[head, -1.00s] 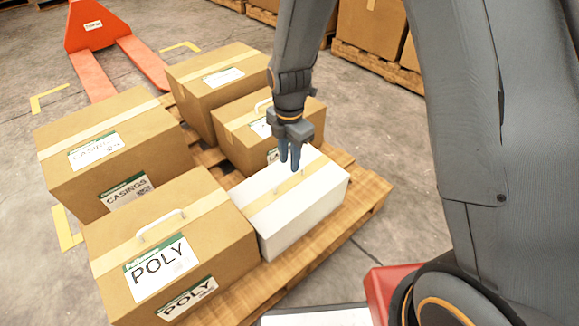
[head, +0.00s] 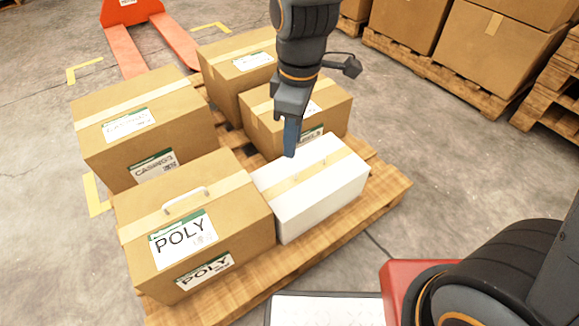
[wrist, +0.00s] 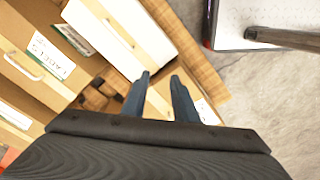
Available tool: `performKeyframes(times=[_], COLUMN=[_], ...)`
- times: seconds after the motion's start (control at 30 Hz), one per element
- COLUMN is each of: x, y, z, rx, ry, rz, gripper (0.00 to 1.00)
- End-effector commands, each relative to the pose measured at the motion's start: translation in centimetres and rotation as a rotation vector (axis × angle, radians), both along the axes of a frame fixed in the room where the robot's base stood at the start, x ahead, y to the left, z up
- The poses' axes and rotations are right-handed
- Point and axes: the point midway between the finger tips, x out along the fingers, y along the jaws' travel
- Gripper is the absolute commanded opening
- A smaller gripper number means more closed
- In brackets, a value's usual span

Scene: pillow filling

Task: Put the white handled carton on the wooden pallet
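The white handled carton (head: 318,190) sits flat on the front right part of the wooden pallet (head: 376,203), beside the brown POLY carton (head: 200,222). A tan tape band runs along its top. It also shows in the wrist view (wrist: 100,32), with its handle on top. My gripper (head: 290,152) is above the pallet, just behind the white carton's back left edge as the head view shows it. In the wrist view the two blue fingers (wrist: 160,82) stand apart with nothing between them. The gripper is clear of the carton's handle.
Several brown cartons fill the rest of the pallet, including the CASINGS one (head: 145,130) and one behind the white carton (head: 335,100). An orange pallet jack (head: 132,12) stands at the back left. More loaded pallets (head: 450,75) stand at the back right. Bare floor lies between.

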Motion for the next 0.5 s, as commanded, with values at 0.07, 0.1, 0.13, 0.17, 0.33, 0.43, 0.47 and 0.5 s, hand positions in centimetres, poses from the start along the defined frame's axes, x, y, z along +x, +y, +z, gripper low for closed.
performKeyframes(times=[0.07, 0.1, 0.13, 0.17, 0.33, 0.43, 0.47, 0.5], x=[-2.3, -3.4, -4.1, -5.0, -9.2, -11.1, -11.5, -12.0], y=[0.4, 0.5, 0.6, 0.7, 0.6, 0.5, 0.4, 0.4], z=[1.4, 2.0, 2.4, 2.7, 4.4, 5.0, 5.0, 5.2], rx=[0.013, 0.019, 0.023, 0.027, 0.049, 0.056, 0.057, 0.060], ry=[0.005, 0.009, 0.012, 0.017, 0.044, 0.059, 0.064, 0.068], rz=[-0.123, -0.188, -0.238, -0.287, -0.548, -0.664, -0.691, -0.723], gripper=[0.26, 0.26, 0.26, 0.26, 0.26, 0.26, 0.26, 0.26])
